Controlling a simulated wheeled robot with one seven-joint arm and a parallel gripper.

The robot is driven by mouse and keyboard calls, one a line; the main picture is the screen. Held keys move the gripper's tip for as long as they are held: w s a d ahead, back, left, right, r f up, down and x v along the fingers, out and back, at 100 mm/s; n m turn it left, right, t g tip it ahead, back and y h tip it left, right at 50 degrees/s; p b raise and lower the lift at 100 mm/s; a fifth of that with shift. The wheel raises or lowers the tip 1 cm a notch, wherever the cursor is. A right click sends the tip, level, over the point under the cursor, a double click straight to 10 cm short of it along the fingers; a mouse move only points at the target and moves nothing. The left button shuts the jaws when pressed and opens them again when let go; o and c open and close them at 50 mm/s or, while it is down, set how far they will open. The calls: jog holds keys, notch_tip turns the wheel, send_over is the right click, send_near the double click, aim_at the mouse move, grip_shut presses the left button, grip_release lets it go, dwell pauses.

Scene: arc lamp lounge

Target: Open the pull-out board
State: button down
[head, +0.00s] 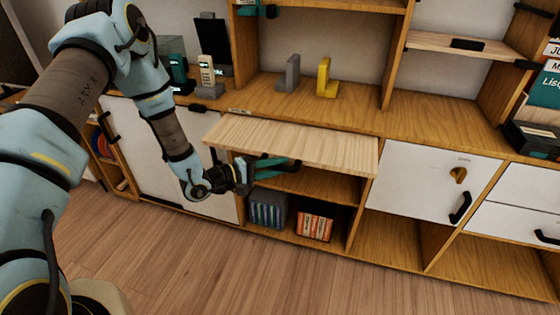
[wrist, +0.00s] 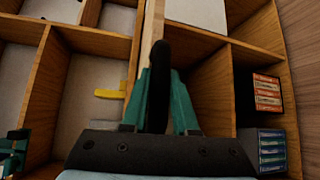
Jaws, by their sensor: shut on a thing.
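The pull-out board (head: 290,146) is a pale wood panel. It sticks out of the wooden cabinet's front, above an open shelf. My gripper (head: 275,164) is at its front edge, with teal fingers shut on the dark handle (head: 296,164). In the wrist view the black handle (wrist: 160,75) stands between the two teal fingers of my gripper (wrist: 164,95), and the board (wrist: 149,30) shows edge-on as a narrow pale strip. The fingers partly hide the handle.
Dark and orange boxed items (head: 315,225) stand on the shelf below. A grey bookend (head: 289,75) and a yellow one (head: 325,78) stand on the cabinet top. A white door (head: 425,182) is to the right. The floor (head: 230,270) in front is clear.

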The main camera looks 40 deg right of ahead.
jog(key=c, duration=0.7)
grip_release()
jog(key=b+v, duration=0.2)
jog(key=v, duration=0.9)
